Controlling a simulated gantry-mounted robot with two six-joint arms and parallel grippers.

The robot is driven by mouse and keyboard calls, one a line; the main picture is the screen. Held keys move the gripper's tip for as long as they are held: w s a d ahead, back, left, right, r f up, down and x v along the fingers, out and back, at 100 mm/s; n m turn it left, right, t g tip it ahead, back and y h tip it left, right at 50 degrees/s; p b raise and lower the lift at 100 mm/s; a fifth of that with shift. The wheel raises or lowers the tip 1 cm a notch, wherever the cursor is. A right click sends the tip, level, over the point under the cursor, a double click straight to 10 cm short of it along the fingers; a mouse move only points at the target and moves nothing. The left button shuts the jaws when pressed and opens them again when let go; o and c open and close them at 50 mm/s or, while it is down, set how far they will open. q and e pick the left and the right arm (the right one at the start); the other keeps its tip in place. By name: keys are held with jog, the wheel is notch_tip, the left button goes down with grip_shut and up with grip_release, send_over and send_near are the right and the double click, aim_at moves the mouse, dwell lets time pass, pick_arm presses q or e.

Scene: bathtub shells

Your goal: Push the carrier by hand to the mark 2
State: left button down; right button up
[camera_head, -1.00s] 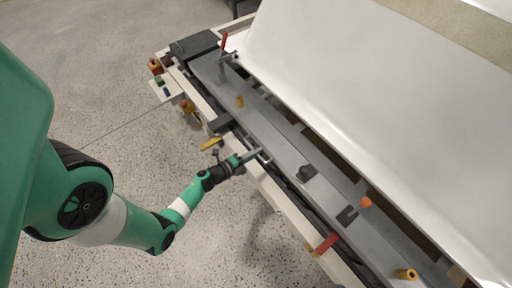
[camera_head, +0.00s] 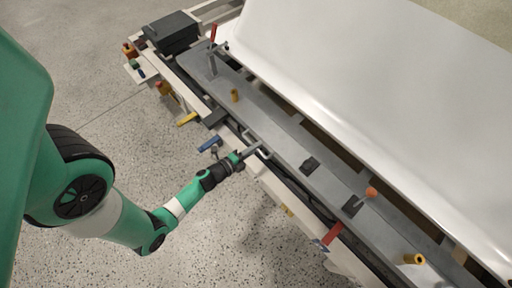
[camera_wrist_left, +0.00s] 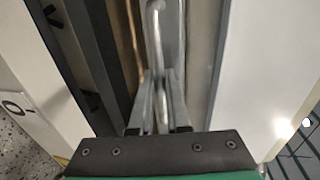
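The carrier (camera_head: 283,138) is a long grey plate lying along a pale frame, with a large white tub shell (camera_head: 385,85) above it. A grey bar handle (camera_wrist_left: 156,35) stands out from the carrier's near edge. My left gripper (camera_head: 250,153) is at this handle. In the left wrist view the left gripper (camera_wrist_left: 162,112) has its fingers close on both sides of the bar, and it looks shut on it. The mark 2 cannot be made out. My right gripper is in neither view.
Blue (camera_head: 209,144) and yellow (camera_head: 187,119) handles stick out from the frame's near side. A dark box (camera_head: 171,33) sits at its far left end. Red levers stand at the far left (camera_head: 212,33) and lower right (camera_head: 333,232). Bare speckled floor lies in front.

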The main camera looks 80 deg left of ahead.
pick_arm(q)
jog(key=shift+s+a+f, duration=0.15)
jog(key=shift+s+a, duration=0.05)
jog(key=shift+a, duration=0.1)
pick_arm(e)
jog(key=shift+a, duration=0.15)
pick_arm(q)
jog(key=shift+a, duration=0.1)
jog(key=c, duration=1.2)
grip_release()
jog(key=shift+s+a, duration=0.1)
jog(key=shift+a, duration=0.1)
jog(key=shift+o, duration=0.2)
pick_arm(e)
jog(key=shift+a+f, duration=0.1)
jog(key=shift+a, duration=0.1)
pick_arm(q)
jog(key=shift+d, duration=0.15)
jog(key=p+v, duration=0.5)
jog(key=v, duration=0.6)
jog(key=shift+s+d+p, duration=0.15)
jog(key=shift+s+p, duration=0.05)
jog(key=shift+p, duration=0.1)
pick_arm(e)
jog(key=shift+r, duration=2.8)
